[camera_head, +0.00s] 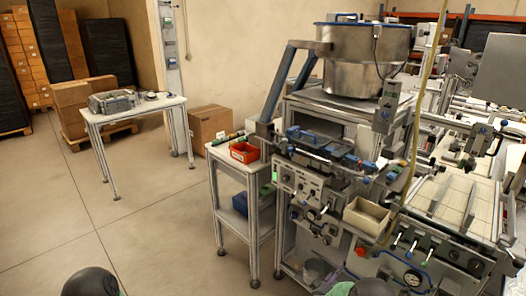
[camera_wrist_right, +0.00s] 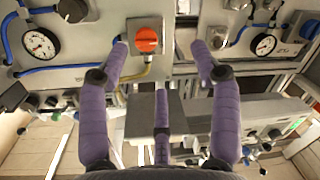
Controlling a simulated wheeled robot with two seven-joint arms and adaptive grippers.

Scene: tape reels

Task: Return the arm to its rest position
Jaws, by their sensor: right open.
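My right gripper (camera_wrist_right: 160,62) fills the right wrist view. Its purple fingers are spread apart and nothing is between them. Beyond the fingers is a grey machine panel with a red-orange knob (camera_wrist_right: 147,40) and two round gauges (camera_wrist_right: 40,44). I cannot tell how far the fingertips are from the panel. In the head view only dark rounded parts of my arms show at the bottom edge. My left gripper's fingers do not show. No tape reel can be made out.
A large machine with a steel bowl (camera_head: 362,62) stands right of centre. Beside it is a small cart with a red bin (camera_head: 244,152). A beige bin (camera_head: 367,216) sits on the machine's front. A white table (camera_head: 134,107) stands back left. The floor at left is clear.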

